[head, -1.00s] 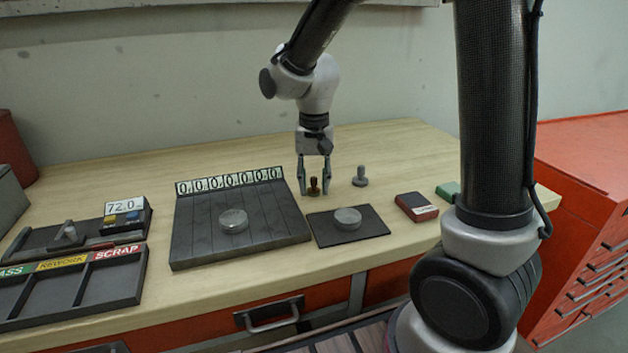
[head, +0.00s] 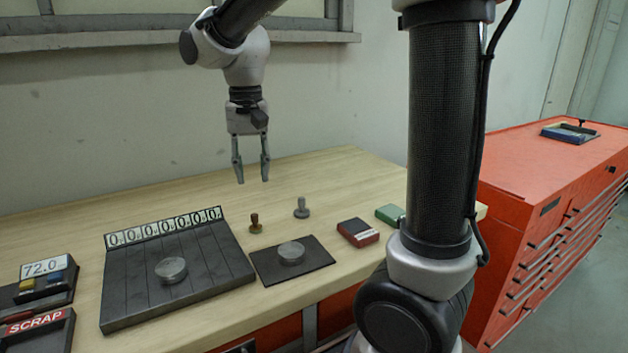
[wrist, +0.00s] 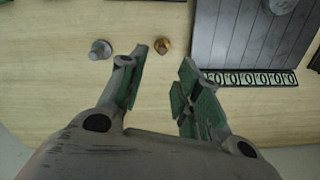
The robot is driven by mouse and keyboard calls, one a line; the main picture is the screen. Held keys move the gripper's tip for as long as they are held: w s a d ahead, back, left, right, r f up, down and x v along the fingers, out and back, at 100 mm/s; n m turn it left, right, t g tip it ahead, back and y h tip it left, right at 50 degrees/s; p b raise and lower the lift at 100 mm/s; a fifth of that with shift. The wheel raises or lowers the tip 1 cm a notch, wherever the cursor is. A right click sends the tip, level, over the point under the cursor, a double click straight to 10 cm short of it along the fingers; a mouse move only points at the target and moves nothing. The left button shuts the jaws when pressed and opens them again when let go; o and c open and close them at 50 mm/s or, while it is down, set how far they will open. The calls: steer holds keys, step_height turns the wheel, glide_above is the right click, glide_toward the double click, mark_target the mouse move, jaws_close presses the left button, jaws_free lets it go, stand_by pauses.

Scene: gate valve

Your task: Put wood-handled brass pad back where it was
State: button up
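The wood-handled brass pad (head: 255,224) stands upright on the wooden bench, between the black plate with the number strip and the small dark mat. It also shows in the wrist view (wrist: 163,46), just beyond my fingertips. My gripper (head: 252,182) is open and empty, hanging fingers down above and behind the pad, clear of it. In the wrist view the gripper (wrist: 160,80) has a wide gap between its green-lined fingers.
A grey-handled pad (head: 301,208) stands right of the brass one. A metal disc (head: 291,252) lies on the dark mat (head: 318,267); another disc (head: 171,269) lies on the black plate (head: 125,300). A red-black block (head: 358,232) and green block (head: 390,214) are at right.

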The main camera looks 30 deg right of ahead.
steer(key=s+d+n+t, duration=0.1)
steer(key=s+d+t, duration=0.1)
steer(key=s+d, duration=0.5)
steer(key=s+d+n+t, duration=0.2)
steer(key=s+d, duration=0.5)
steer(key=s, duration=0.4)
steer(key=shift+s+d+r, duration=0.25)
steer(key=shift+s+r, duration=0.15)
